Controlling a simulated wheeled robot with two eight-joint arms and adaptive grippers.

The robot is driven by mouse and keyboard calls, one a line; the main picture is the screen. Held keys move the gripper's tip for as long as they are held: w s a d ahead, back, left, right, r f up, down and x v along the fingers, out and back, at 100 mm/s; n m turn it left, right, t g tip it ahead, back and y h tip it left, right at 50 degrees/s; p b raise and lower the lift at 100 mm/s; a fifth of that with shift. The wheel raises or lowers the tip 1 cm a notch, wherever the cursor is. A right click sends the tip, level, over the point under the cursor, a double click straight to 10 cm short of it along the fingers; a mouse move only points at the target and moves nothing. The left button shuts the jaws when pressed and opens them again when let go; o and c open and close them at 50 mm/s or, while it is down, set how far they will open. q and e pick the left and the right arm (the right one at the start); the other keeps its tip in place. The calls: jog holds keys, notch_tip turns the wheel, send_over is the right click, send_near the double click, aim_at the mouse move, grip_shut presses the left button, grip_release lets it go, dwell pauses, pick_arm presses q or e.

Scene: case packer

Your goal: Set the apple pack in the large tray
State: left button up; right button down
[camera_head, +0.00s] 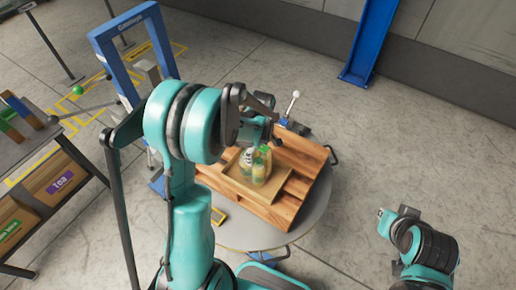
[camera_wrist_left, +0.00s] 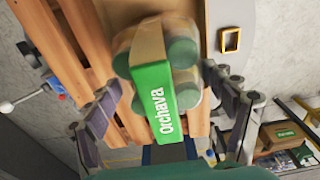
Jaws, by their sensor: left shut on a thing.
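The apple pack (camera_wrist_left: 160,85), several jars in a green and tan sleeve marked "Orchava", sits between the fingers of my left gripper (camera_wrist_left: 168,100) in the left wrist view. My left gripper (camera_head: 258,132) is shut on it. In the head view the pack (camera_head: 256,165) shows below that gripper, over the light wooden tray (camera_head: 226,183). Whether its base touches the tray floor cannot be told. The tray lies on a slatted wooden pallet on a round table. My right gripper (camera_head: 388,218) is at the lower right, away from the table; its jaws are unclear.
The wooden pallet (camera_head: 305,160) covers much of the round grey table (camera_head: 285,235). A lever with a white knob (camera_head: 295,95) stands behind it. A blue frame (camera_head: 103,45) is at the back left. A shelf with boxes (camera_head: 50,190) is at left. Floor at right is clear.

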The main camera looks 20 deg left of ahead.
pick_arm(q)
jog(key=o, duration=1.8)
jog(key=r, duration=0.4)
jog(key=r+p, duration=0.1)
jog(key=r, duration=0.3)
jog(key=r+p, duration=0.1)
jog(key=r, duration=0.3)
jog(key=shift+s+d, duration=0.15)
jog(key=shift+d, duration=0.2)
jog(key=s+d+r+m+t, duration=0.1)
jog(key=s+r+m+t, duration=0.1)
jog(key=s+m, duration=0.3)
jog(key=s+d+r+m+t, duration=0.2)
jog(key=s+m, duration=0.3)
jog(key=m, duration=0.1)
jog(key=s+d+r+m+t, duration=0.2)
jog(key=s+m+t, duration=0.1)
jog(key=s+m, duration=0.1)
jog(key=shift+s+d+r+m+h, duration=0.2)
jog(key=shift+s+r+m+h, duration=0.15)
jog(key=shift+m, duration=0.35)
jog(key=shift+f, duration=0.15)
